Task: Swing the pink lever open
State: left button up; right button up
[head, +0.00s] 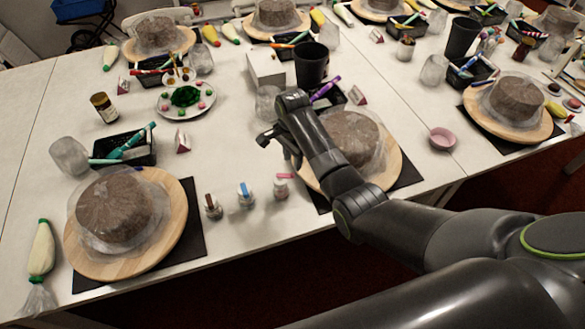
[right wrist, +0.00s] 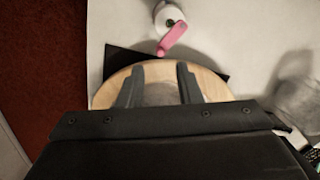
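The pink lever (head: 285,176) sits on top of a small clear bottle (head: 281,189), the rightmost of three small bottles at the table's front. In the right wrist view the lever (right wrist: 172,37) lies slanted across the bottle's white top (right wrist: 168,15), just beyond my fingertips. My right gripper (head: 276,150) is open and empty, above the table and apart from the lever. Its two fingers, with a gap between them, also show in the right wrist view (right wrist: 160,78). My left gripper is in neither view.
Bottles with a brown top (head: 212,207) and a blue lever (head: 245,195) stand left of the pink one. A wrapped cake (head: 352,139) on a wooden turntable (head: 391,165) is under my right arm. Another turntable (head: 174,240) stands front left.

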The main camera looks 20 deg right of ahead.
aim_at(292, 174)
jog(key=shift+f, duration=2.75)
grip_shut()
